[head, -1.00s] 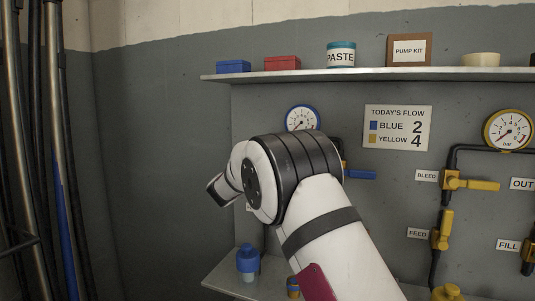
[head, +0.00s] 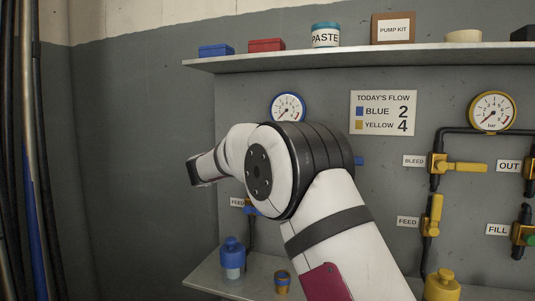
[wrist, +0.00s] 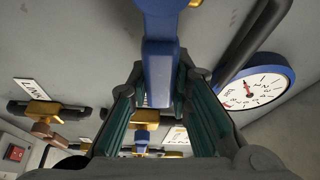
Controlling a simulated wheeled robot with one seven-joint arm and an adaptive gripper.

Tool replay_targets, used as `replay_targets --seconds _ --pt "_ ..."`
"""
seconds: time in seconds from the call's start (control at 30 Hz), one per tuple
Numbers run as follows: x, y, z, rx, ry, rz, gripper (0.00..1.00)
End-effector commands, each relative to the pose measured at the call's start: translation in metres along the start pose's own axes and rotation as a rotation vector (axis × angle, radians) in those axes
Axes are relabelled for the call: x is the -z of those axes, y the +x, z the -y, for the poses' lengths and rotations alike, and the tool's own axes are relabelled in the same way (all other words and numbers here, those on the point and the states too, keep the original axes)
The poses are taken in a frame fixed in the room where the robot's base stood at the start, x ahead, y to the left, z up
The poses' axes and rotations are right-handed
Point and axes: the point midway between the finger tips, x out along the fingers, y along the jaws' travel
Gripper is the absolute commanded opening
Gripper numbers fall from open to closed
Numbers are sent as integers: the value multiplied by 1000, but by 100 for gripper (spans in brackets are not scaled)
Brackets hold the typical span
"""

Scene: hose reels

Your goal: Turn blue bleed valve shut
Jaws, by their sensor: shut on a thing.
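The blue bleed valve's lever (wrist: 158,75) fills the top middle of the wrist view, running down between my fingers. My gripper (wrist: 160,82) is shut on this lever, with one green-padded finger on each side. In the head view only a small blue end of the lever (head: 359,160) shows, just right of my arm's dark joint. My arm hides the rest of that valve, its label and my gripper there. A blue feed valve (head: 250,209) with a FEED label shows partly below my arm.
A blue-rimmed gauge (head: 287,108) sits above my arm and close to my right finger in the wrist view (wrist: 252,88). Yellow valves (head: 457,166) are on the right. A shelf (head: 330,57) runs above; a lower ledge holds a blue bottle (head: 232,260).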

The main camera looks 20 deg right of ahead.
Motion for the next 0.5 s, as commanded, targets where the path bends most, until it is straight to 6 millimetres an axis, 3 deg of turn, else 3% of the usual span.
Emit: replay_targets --seconds 0.5 --pt "-1 0 -13 -59 134 -1 0"
